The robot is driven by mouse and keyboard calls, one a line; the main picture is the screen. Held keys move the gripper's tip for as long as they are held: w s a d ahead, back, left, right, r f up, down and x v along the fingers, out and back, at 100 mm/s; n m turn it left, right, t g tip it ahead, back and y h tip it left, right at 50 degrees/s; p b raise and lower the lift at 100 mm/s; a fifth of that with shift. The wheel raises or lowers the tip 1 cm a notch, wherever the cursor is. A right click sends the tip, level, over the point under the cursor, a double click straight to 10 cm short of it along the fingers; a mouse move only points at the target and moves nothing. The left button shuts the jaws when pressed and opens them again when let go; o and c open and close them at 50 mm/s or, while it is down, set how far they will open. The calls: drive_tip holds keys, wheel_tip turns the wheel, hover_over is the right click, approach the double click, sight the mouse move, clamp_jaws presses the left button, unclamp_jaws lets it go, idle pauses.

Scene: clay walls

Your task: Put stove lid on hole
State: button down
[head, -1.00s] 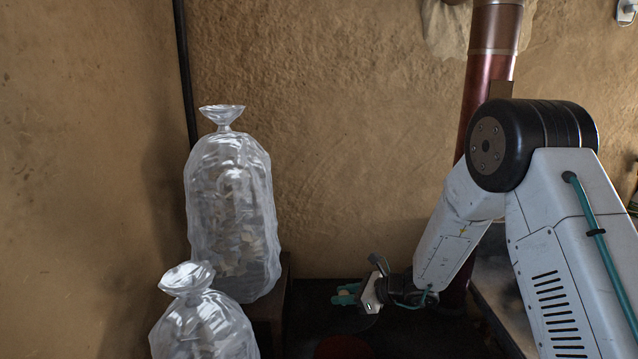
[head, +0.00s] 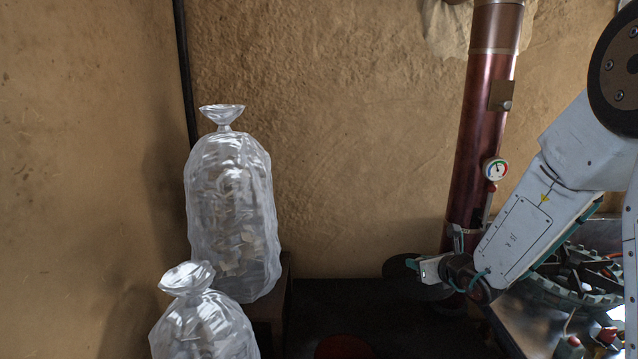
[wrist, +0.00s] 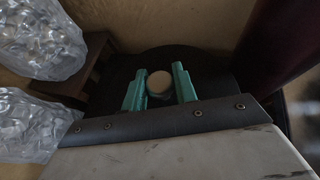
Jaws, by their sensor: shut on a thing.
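The stove lid (head: 398,267) is a dark round disc, held at the front of the flue pipe in the head view. My gripper (head: 415,266) is shut on the lid's knob. In the wrist view the pale round knob (wrist: 160,82) sits between the green fingers of my gripper (wrist: 160,86), with the dark lid (wrist: 205,62) spreading behind them. The hole (head: 343,347) shows as a dull red round patch in the black stove top (head: 315,305), at the bottom edge of the head view. It lies left of and nearer than the lid.
Two clear tied bags, one tall (head: 232,220) and one nearer (head: 205,325), stand on the left. A dark red flue pipe (head: 480,130) with a gauge (head: 496,169) rises close to the lid. A metal table with a green-grey ringed object (head: 575,285) is at the right.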

drive_tip(key=shift+w+d+r, duration=0.1)
drive_tip(key=shift+d+r, duration=0.45)
drive_tip(key=shift+r, duration=0.1)
drive_tip(key=s+a+f+n+g+y, duration=0.35)
drive_tip(key=a+f, duration=0.35)
drive_tip(key=a, duration=0.3)
drive_tip(key=s+a+f+n+g+y, duration=0.3)
drive_tip(key=s+a+f+n+y, duration=0.15)
drive_tip(key=a+f, duration=0.4)
drive_tip(key=shift+n+h, duration=0.3)
drive_tip(key=shift+n, duration=0.1)
drive_tip(key=shift+w+a+f, duration=0.15)
drive_tip(key=shift+a+f, duration=0.05)
drive_tip(key=shift+f, duration=0.7)
drive_tip(key=shift+w+a+f, duration=0.2)
drive_tip(key=shift+a+f, duration=0.05)
drive_tip(key=shift+f, duration=0.6)
drive_tip(key=shift+w+a+f, duration=0.15)
drive_tip(key=shift+a+f, duration=0.05)
drive_tip(key=shift+f, duration=0.7)
drive_tip(key=shift+f, duration=0.65)
drive_tip(key=c, duration=1)
unclamp_jaws()
drive_tip(key=shift+f, duration=0.1)
drive_tip(key=shift+s+d, duration=0.1)
